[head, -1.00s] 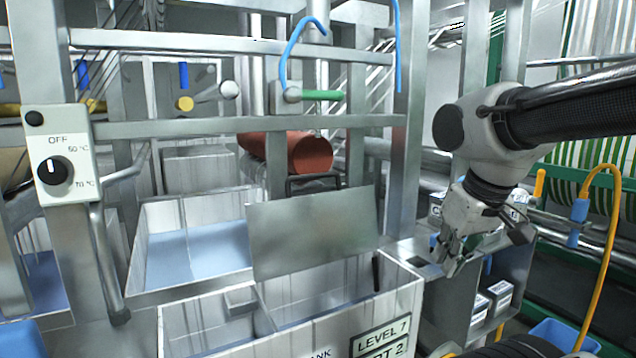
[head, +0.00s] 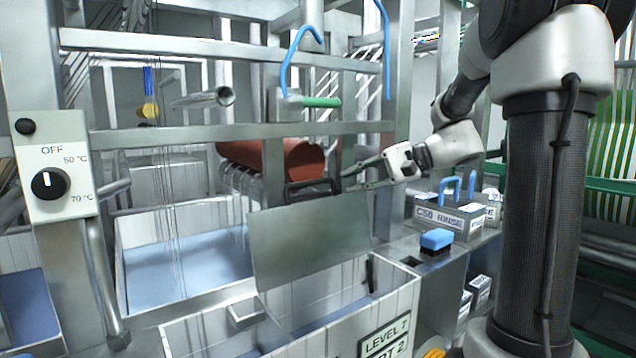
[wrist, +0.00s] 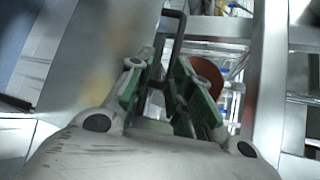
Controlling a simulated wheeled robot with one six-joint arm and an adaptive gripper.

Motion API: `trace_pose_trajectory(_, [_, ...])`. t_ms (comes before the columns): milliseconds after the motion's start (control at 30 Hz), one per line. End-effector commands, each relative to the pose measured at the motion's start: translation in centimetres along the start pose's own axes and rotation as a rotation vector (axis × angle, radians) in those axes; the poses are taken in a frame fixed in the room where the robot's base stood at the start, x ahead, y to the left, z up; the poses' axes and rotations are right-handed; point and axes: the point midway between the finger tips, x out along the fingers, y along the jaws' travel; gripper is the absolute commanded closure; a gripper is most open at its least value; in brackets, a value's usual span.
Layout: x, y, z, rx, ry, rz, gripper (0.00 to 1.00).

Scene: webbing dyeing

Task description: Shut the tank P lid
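The lid (head: 310,236) is a grey metal panel standing tilted open at the back of the front tank (head: 385,318). Its black handle (head: 312,189) is on the top edge, and the handle shows in the wrist view (wrist: 179,42) just beyond and partly between the fingertips. The tank's label reads "LEVEL 7"; no tank letter is readable. My gripper (head: 352,179) is just right of the handle, fingers pointing left. In the wrist view my gripper (wrist: 168,70) has its two green-padded fingers apart, with nothing clamped. Contact with the handle cannot be told.
A red-brown roller (head: 275,158) lies behind the lid. Metal rails and a blue hook (head: 296,55) stand above it. A ledge on the right holds a blue sponge (head: 436,239) and a rinse box (head: 448,216). A dial panel (head: 48,180) is at left.

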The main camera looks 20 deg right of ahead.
Motion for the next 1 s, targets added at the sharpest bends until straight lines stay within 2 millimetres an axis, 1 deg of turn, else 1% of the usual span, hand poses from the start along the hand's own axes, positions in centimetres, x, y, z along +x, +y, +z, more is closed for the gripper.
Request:
trace_pose_trajectory(33, [0.1,-1.1,0.4,-0.007,-0.016,-0.037,0.79])
trace_pose_trajectory(100, [0.6,-1.8,1.0,-0.010,-0.039,-0.066,0.79])
trace_pose_trajectory(167, [1.1,-1.9,1.3,-0.013,-0.049,-0.067,0.79])
trace_pose_trajectory(267, [2.5,-1.9,1.4,-0.016,-0.050,-0.065,0.79])
trace_pose_trajectory(400, [5.0,-2.0,1.5,-0.016,-0.050,-0.064,0.79])
trace_pose_trajectory(500, [6.5,-2.1,1.5,-0.016,-0.048,-0.063,0.79])
trace_pose_trajectory(600, [7.5,-2.1,1.6,-0.016,-0.047,-0.064,0.79])
trace_pose_trajectory(733, [8.1,-2.2,1.6,-0.015,-0.044,-0.064,0.79])
trace_pose_trajectory(933, [8.1,-2.2,1.6,-0.015,-0.044,-0.064,0.79])
trace_pose_trajectory(967, [8.1,-2.2,1.6,-0.015,-0.044,-0.064,0.81])
trace_pose_trajectory(1000, [8.1,-2.2,1.6,-0.015,-0.044,-0.064,0.88])
